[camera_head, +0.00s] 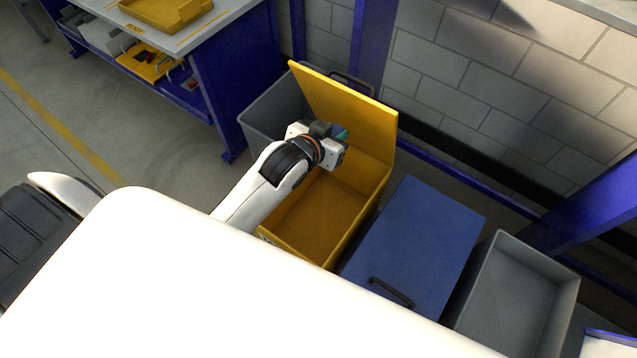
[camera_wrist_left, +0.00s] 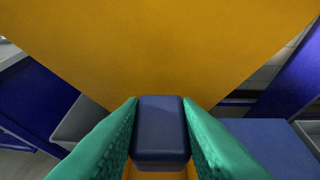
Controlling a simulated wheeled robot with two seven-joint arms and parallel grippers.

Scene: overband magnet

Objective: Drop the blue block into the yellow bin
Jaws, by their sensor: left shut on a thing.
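My left gripper (camera_head: 342,133) is over the yellow bin (camera_head: 318,215) in the head view, near its raised yellow lid (camera_head: 345,105). In the left wrist view its two green fingers (camera_wrist_left: 160,135) are shut on the blue block (camera_wrist_left: 160,120), one on each side. The yellow lid (camera_wrist_left: 160,50) fills the upper part of that view beyond the block. In the head view the block cannot be made out at the fingertips. The visible floor of the yellow bin looks empty. My right gripper is in neither view.
A grey bin (camera_head: 268,112) stands left of the yellow bin. A bin with a shut blue lid (camera_head: 425,235) stands right of it, then an open grey bin (camera_head: 510,300). A workbench (camera_head: 215,25) is at upper left, a block wall (camera_head: 500,80) behind.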

